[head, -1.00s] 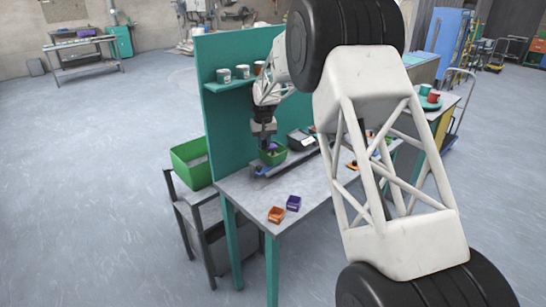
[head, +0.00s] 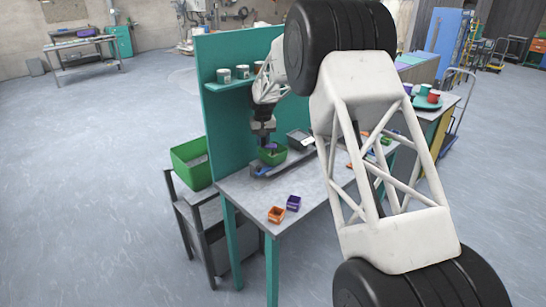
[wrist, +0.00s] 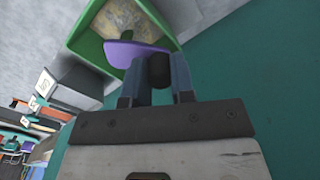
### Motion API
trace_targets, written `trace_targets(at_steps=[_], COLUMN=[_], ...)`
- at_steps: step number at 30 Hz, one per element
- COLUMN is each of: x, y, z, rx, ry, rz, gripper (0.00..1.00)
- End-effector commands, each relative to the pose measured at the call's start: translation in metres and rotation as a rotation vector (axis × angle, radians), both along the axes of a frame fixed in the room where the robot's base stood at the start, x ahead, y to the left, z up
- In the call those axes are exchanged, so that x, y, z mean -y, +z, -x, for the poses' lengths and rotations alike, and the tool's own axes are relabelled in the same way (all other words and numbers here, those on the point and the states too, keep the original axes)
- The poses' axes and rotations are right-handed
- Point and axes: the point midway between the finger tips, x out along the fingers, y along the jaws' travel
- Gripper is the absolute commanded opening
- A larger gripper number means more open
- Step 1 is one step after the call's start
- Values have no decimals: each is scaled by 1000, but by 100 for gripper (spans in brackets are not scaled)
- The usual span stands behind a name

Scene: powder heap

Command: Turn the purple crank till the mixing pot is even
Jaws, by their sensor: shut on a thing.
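The green mixing pot (head: 273,158) sits on a grey base on the workbench. It also shows in the wrist view (wrist: 88,48), where its contents (wrist: 128,22) look pale, mottled yellow and grey. The purple crank (wrist: 130,53) spans the pot's near side, and a small purple part of it shows above the pot in the head view (head: 270,147). My gripper (wrist: 159,72) is over the pot, shut on the crank's dark knob (wrist: 160,69). It also shows in the head view (head: 264,138). The crank's shaft and part of the pot's inside are hidden.
A small orange bin (head: 276,214) and a purple bin (head: 293,203) stand on the bench's front part. A grey tray (head: 300,139) is right of the pot. A teal panel (head: 228,125) rises behind, with cups on a shelf (head: 232,84). A large green bin (head: 190,168) stands left.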

Motion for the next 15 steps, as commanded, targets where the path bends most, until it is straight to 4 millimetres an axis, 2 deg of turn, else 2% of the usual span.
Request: trace_targets(at_steps=[8, 15], x=[3, 3], y=[1, 1], z=[-13, -15], rx=[1, 0], ry=[-1, -1], rz=[1, 1], gripper=[0, 0])
